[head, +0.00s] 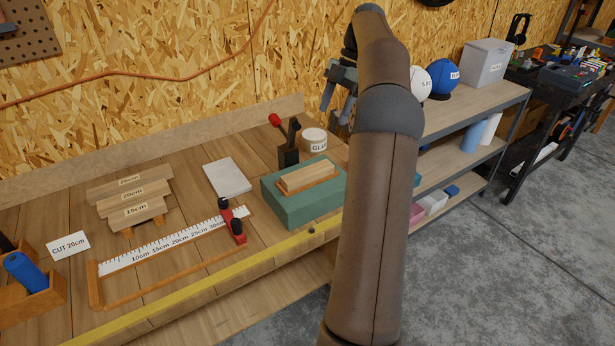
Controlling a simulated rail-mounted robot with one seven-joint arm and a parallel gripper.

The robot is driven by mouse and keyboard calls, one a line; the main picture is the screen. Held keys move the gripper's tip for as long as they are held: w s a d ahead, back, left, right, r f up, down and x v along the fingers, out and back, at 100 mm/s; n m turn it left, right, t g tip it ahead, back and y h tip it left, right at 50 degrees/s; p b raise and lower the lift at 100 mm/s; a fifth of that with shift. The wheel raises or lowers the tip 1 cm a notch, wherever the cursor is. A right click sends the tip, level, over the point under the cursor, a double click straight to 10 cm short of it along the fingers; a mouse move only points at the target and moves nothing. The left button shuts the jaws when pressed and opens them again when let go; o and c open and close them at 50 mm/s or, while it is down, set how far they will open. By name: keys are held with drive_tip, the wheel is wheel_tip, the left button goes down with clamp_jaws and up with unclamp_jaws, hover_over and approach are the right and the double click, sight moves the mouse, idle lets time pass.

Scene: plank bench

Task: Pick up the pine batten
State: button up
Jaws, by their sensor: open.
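Several flat pale wood pieces lie on a small stand at the left of the bench, labelled 15cm (137,212), 20cm (132,194) and what looks like 25cm (130,180). A short pale wood block (307,176) lies on top of a green box (290,211) near the bench's right end. No label names the pine batten, so I cannot tell which piece it is. My gripper (337,104) is open and empty, raised beyond the green box and glue tub, well apart from all the wood. My arm partly hides it.
A ruler jig (170,243) with a red stop (233,225) lies mid-bench. A "CUT 20cm" card (68,245) stands left of it. A grey slab (227,178), a dark clamp (289,150) and a glue tub (314,140) stand behind. A shelf (470,125) is at right.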

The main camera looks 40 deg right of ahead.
hover_over(311, 170)
drive_tip(key=d, duration=0.2)
drive_tip(key=f, duration=1)
drive_tip(key=shift+s+f, duration=0.3)
drive_tip(key=shift+f, duration=0.05)
drive_tip(key=shift+w+d+p+x, duration=0.2)
drive_tip(key=shift+p+x, duration=0.15)
drive_tip(key=shift+x, duration=1)
drive_tip(key=shift+w+d+p+x, duration=0.15)
drive_tip(key=shift+p+x, duration=0.15)
drive_tip(key=shift+x, duration=1.05)
drive_tip(key=shift+s+f, duration=0.1)
drive_tip(key=c, duration=1.1)
